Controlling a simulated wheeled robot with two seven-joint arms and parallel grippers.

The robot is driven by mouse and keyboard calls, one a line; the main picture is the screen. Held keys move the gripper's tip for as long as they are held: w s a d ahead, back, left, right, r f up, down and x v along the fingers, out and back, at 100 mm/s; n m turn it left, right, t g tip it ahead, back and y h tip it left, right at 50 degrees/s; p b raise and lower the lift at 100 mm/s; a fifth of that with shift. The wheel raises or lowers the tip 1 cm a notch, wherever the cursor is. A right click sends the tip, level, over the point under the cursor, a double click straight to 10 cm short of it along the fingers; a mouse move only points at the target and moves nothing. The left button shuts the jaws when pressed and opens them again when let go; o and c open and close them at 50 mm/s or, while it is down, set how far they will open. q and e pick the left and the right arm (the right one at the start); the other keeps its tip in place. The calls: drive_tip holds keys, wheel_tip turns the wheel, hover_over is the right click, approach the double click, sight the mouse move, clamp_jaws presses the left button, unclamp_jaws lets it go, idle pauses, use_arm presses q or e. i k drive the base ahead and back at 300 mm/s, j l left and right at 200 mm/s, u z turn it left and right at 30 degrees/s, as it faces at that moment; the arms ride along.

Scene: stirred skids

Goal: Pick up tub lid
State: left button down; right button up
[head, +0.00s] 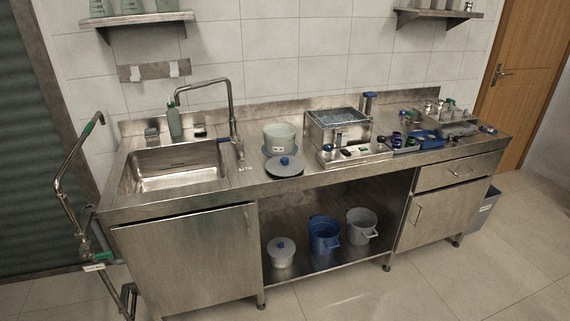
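A round grey lid with a blue knob (285,169) lies flat on the steel counter, just right of the sink. A pale, open-topped tub (279,140) stands right behind it, on a blue-edged base. Another pale tub (281,258) stands on the lower shelf, with a similar blue-knobbed lid (282,246) on top. Neither of my grippers is in view.
The sink (175,168) and tall faucet (232,112) are left of the lid. A steel water bath (338,130) and cluttered small items stand to the right. Blue (323,234) and grey (361,226) buckets sit below. The floor in front is clear.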

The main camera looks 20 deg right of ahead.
sight(283, 165)
drive_tip(key=i+j, duration=0.3)
drive_tip(key=i, duration=0.15)
drive_tip(key=i+j, duration=0.25)
drive_tip(key=i, duration=0.25)
drive_tip(key=i+j, duration=0.3)
drive_tip(key=i, duration=0.15)
drive_tip(key=z, duration=0.05)
